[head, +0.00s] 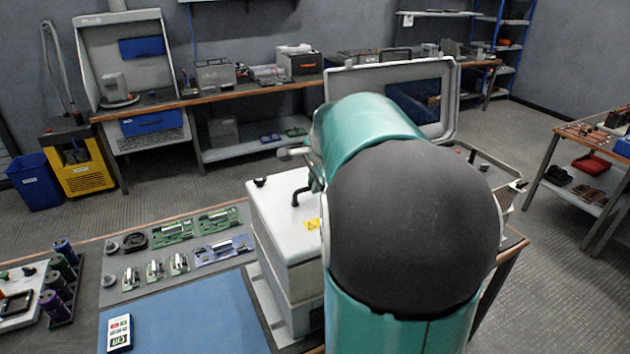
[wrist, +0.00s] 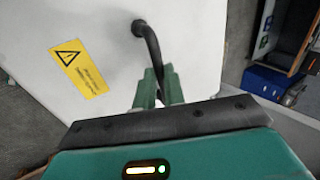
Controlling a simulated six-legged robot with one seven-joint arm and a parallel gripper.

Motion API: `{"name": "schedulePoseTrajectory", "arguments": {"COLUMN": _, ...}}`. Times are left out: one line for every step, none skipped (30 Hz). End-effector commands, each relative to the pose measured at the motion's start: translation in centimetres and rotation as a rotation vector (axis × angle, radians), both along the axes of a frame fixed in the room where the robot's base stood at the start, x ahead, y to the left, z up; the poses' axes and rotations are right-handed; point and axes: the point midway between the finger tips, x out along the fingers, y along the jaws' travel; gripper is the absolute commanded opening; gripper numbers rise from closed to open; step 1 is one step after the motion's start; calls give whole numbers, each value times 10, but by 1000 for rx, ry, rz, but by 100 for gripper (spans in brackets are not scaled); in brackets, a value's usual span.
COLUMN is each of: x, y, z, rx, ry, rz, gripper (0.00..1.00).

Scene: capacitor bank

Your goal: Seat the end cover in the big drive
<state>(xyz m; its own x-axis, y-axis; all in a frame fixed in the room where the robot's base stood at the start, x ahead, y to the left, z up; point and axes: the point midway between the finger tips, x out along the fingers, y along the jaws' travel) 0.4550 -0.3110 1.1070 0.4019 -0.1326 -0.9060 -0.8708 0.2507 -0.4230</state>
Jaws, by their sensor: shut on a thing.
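A white panel with a black bent handle (wrist: 149,42) and a yellow warning label (wrist: 77,70) fills much of the wrist view; it looks like the end cover (wrist: 105,28). My gripper (wrist: 158,88) has its green fingers shut on the handle near its free end. In the head view the white cover (head: 278,212) is the top of a pale box-like housing, apparently the big drive (head: 283,303), at the right of the bench. My arm hides the right side of it, so I cannot tell whether the cover lies flush.
A blue mat (head: 190,318) and several green circuit boards (head: 172,232) lie left of the drive. A rack of capacitors (head: 62,285) is at the far left.

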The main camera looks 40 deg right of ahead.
Motion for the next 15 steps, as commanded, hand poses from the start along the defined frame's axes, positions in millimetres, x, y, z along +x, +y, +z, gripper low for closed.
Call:
{"name": "schedulePoseTrajectory", "arguments": {"x": 0, "y": 0, "z": 0, "rx": -1, "ry": -2, "rz": 0, "gripper": 0}}
{"name": "schedulePoseTrajectory", "arguments": {"x": 0, "y": 0, "z": -1, "rx": -1, "ry": -2, "rz": 0, "gripper": 0}}
{"name": "schedulePoseTrajectory", "arguments": {"x": 0, "y": 0, "z": -1, "rx": -1, "ry": -2, "rz": 0, "gripper": 0}}
{"name": "schedulePoseTrajectory", "arguments": {"x": 0, "y": 0, "z": -2, "rx": -1, "ry": -2, "rz": 0, "gripper": 0}}
{"name": "schedulePoseTrajectory", "arguments": {"x": 0, "y": 0, "z": -2, "rx": -1, "ry": -2, "rz": 0, "gripper": 0}}
{"name": "schedulePoseTrajectory", "arguments": {"x": 0, "y": 0, "z": -3, "rx": -1, "ry": -2, "rz": 0, "gripper": 0}}
{"name": "schedulePoseTrajectory", "arguments": {"x": 0, "y": 0, "z": -3, "rx": 0, "ry": -1, "rz": 0, "gripper": 0}}
{"name": "schedulePoseTrajectory", "arguments": {"x": 0, "y": 0, "z": -4, "rx": 0, "ry": -1, "rz": 0, "gripper": 0}}
{"name": "schedulePoseTrajectory", "arguments": {"x": 0, "y": 0, "z": -4, "rx": 0, "ry": -1, "rz": 0, "gripper": 0}}
{"name": "schedulePoseTrajectory", "arguments": {"x": 0, "y": 0, "z": -5, "rx": 0, "ry": -1, "rz": 0, "gripper": 0}}
{"name": "schedulePoseTrajectory", "arguments": {"x": 0, "y": 0, "z": -5, "rx": 0, "ry": -1, "rz": 0, "gripper": 0}}
{"name": "schedulePoseTrajectory", "arguments": {"x": 0, "y": 0, "z": -6, "rx": 0, "ry": -1, "rz": 0, "gripper": 0}}
{"name": "schedulePoseTrajectory", "arguments": {"x": 0, "y": 0, "z": -6, "rx": 0, "ry": -1, "rz": 0, "gripper": 0}}
{"name": "schedulePoseTrajectory", "arguments": {"x": 0, "y": 0, "z": -7, "rx": 0, "ry": -1, "rz": 0, "gripper": 0}}
{"name": "schedulePoseTrajectory", "arguments": {"x": 0, "y": 0, "z": -7, "rx": 0, "ry": -1, "rz": 0, "gripper": 0}}
